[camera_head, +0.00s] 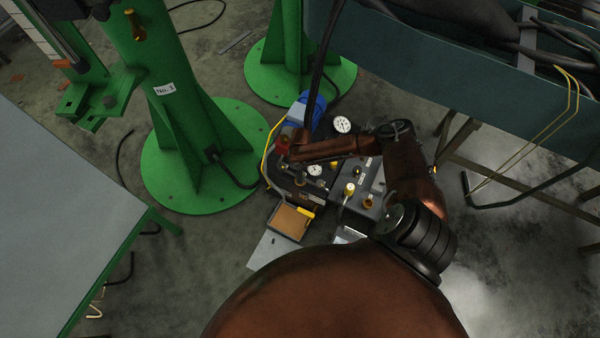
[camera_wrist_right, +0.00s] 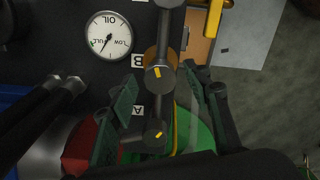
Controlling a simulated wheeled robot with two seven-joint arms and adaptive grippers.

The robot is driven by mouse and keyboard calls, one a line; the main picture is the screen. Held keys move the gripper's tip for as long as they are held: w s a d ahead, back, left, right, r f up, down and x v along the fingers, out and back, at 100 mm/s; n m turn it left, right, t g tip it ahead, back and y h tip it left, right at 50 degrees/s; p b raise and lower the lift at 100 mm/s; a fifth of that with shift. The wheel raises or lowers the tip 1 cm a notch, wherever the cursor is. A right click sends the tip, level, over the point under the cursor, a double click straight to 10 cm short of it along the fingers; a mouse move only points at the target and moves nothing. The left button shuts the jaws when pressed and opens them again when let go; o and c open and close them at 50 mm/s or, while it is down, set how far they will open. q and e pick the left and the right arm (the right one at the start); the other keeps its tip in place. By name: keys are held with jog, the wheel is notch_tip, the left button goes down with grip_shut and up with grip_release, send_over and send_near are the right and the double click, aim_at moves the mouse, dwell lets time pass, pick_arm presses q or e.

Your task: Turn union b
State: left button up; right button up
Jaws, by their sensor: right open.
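My left gripper is not in view.
An oil gauge (camera_wrist_right: 108,36) sits beside union b. A red part (camera_wrist_right: 92,145) is near the left finger. Around the machine stand green columns (camera_head: 205,150), a grey table (camera_head: 70,220) and a blue-grey bench (camera_head: 430,80). Bare floor lies at lower right.

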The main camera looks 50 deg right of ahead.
jog(key=c, duration=1.1)
jog(key=shift+c, duration=0.3)
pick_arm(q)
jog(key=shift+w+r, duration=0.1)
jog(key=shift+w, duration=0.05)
pick_arm(e)
jog(key=shift+r, duration=0.1)
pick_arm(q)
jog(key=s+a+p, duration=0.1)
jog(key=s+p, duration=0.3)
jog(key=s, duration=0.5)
pick_arm(e)
jog(key=m, duration=0.3)
jog(key=shift+a+r+m, duration=0.1)
jog(key=shift+m, duration=0.2)
jog(key=shift+m+p, duration=0.4)
jog(key=shift+m, duration=0.3)
jog(key=m+p, duration=0.2)
jog(key=m, duration=0.1)
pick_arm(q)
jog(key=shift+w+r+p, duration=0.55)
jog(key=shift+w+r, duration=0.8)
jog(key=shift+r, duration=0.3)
pick_arm(e)
jog(key=shift+m, duration=1)
jog(key=shift+f, duration=0.2)
